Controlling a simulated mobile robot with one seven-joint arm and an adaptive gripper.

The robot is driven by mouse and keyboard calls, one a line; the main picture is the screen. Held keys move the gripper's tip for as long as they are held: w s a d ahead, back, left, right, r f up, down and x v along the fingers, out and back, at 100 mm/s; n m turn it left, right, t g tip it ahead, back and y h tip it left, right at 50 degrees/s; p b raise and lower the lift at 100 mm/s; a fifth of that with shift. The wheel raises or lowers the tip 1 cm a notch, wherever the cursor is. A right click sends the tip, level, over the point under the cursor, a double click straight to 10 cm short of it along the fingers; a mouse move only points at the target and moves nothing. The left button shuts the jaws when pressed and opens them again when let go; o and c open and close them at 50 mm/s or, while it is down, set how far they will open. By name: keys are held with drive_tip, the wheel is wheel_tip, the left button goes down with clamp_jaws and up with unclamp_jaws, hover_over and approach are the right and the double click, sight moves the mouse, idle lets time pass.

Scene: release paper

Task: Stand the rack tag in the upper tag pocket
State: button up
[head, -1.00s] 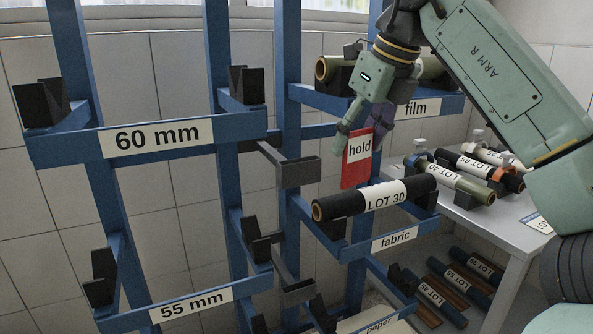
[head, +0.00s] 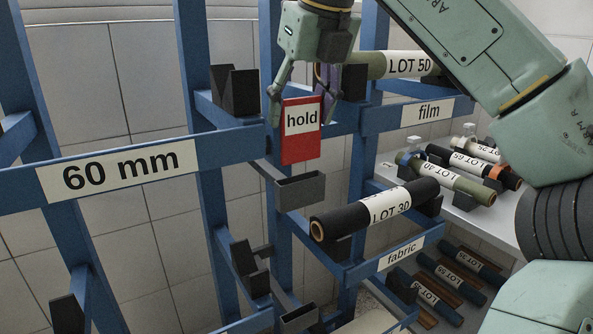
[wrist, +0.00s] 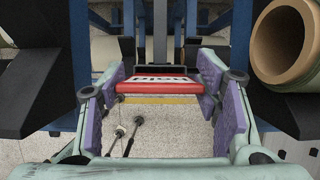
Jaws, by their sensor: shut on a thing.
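The rack tag (head: 302,148) is a red plate with a white "hold" label, hanging upright below my gripper (head: 301,94). My gripper is shut on its upper part. In the wrist view, the tag (wrist: 158,86) sits edge-on between the purple finger pads. The upper tag pocket (head: 300,192) is a grey open-topped holder on a bracket from the blue rack. In the head view the tag's lower edge appears just above the pocket. I cannot tell whether they touch. A lower grey pocket (head: 299,319) shows near the bottom edge.
The LOT 30 roll (head: 375,210) lies on black cradles right of the upper pocket. The LOT 50 roll (head: 405,65) lies close to the right of my gripper. The 60 mm beam (head: 225,148) is to the left. A grey table (head: 480,220) with several rolls stands right.

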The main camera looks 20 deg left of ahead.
sight(312, 113)
drive_tip(key=shift+f, duration=3.55)
drive_tip(key=shift+f, duration=0.2)
drive_tip(key=o, duration=1.1)
drive_tip(key=v, duration=0.8)
drive_tip(key=shift+f, duration=0.1)
